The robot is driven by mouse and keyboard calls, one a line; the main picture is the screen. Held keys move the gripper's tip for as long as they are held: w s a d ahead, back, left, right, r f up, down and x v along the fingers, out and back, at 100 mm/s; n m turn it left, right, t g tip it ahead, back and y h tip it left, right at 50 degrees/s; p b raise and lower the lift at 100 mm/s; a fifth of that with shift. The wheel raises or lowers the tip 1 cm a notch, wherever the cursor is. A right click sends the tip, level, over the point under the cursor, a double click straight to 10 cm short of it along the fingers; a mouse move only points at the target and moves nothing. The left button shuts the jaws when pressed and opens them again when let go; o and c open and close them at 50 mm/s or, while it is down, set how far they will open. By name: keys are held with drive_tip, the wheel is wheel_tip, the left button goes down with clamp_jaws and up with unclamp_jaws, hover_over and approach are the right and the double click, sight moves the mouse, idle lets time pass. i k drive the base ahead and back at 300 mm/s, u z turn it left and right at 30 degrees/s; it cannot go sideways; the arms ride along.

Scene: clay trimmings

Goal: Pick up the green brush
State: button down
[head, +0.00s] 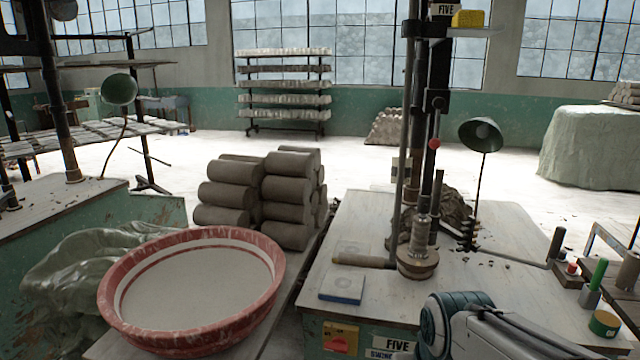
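A green upright stick (598,274) stands near the right edge of the workbench, its lower end in or on a small grey piece. It looks like the green brush's handle, but no bristles can be made out. A short green cylinder with a tan top (604,323) sits just in front of it. My arm's white and teal links show at the bottom, left of these things. My gripper's fingers cannot be seen.
The workbench (510,285) carries a clay-working machine (419,255), a blue-and-white block (342,287) and a dark lamp (481,136). A red basin (118,312) stands left, before stacked clay rolls (287,188). A small red-topped piece (572,268) is close to the green stick.

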sight(603, 263)
drive_tip(key=k, duration=0.25)
drive_tip(key=z, duration=0.2)
drive_tip(key=i, duration=0.3)
drive_tip(key=z, duration=1.65)
drive_tip(key=i, duration=1.35)
drive_tip(key=u, duration=0.55)
